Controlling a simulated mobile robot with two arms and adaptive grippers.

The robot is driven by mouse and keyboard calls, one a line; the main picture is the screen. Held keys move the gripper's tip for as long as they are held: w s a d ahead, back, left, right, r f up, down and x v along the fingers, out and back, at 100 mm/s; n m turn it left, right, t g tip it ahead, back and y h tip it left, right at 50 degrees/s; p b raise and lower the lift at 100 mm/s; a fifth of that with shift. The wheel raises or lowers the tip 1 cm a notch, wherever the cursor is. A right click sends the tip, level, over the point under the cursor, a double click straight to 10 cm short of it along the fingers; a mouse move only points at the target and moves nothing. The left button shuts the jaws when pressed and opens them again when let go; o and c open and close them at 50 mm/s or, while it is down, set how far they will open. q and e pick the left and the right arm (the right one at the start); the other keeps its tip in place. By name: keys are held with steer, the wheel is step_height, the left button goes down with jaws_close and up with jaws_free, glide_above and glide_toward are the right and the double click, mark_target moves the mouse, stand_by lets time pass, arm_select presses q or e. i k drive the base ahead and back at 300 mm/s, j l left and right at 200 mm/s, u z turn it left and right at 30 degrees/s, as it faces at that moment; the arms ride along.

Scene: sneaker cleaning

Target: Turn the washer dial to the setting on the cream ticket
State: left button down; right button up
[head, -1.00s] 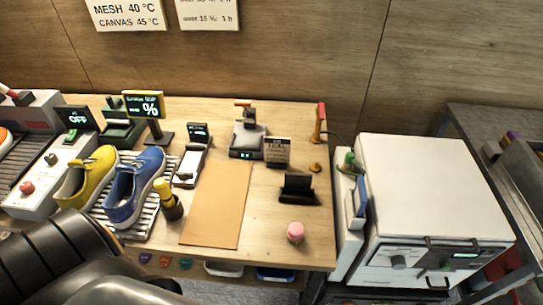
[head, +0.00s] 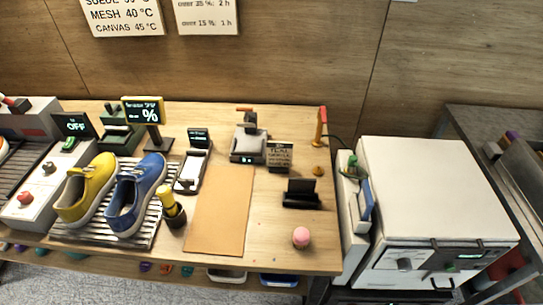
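The washer looks to be the white box-shaped machine (head: 435,190) at the right. Neither gripper is in view.
A yellow shoe (head: 88,188) and a blue shoe (head: 134,195) stand on a slatted rack. A tan mat (head: 220,210) lies bare mid-bench. A pink ball (head: 301,237) sits near the front edge. A wall sign (head: 122,14) lists MESH 40 °C and CANVAS 45 °C.

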mark_target(405, 266)
steer(key=k+l, duration=0.15)
steer(key=l, duration=0.2)
steer(key=k+l+z, duration=0.1)
steer(key=l, duration=0.2)
steer(key=k+l+z, duration=0.1)
steer(key=l, duration=0.25)
steer(key=k+l, duration=0.2)
steer(key=l, duration=0.15)
